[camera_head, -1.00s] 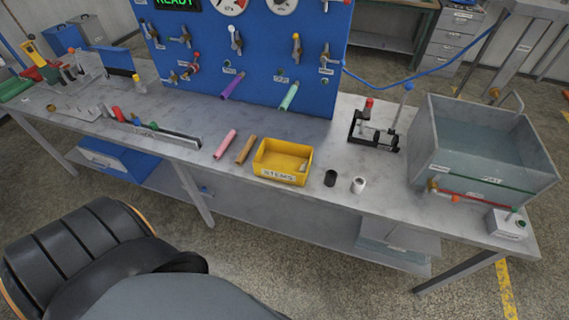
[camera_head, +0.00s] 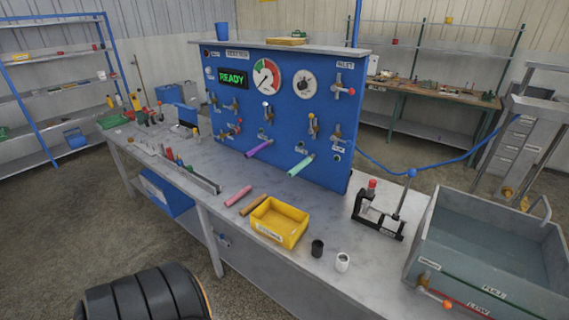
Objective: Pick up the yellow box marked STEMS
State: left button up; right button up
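The yellow box (camera_head: 289,239) is an open-topped bin standing upright on the grey workbench, front of centre. A white label (camera_head: 268,232) is on its front wall; its lettering is too small to read clearly now, but it reads STEMS in the earlier frame. Part of the box's inside shows, and I cannot make out clear contents. Neither of my grippers is in view, and nothing touches the box from above.
A pink tube (camera_head: 237,196) and a brown tube (camera_head: 253,205) lie left of the box. A black cup (camera_head: 317,248) and a white cup (camera_head: 342,262) stand to its right. The blue panel (camera_head: 300,135) rises behind. A black clamp fixture (camera_head: 378,215) and water tank (camera_head: 490,250) are farther right.

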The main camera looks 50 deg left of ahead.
aim_at(283, 218)
jog(key=u, duration=2.1)
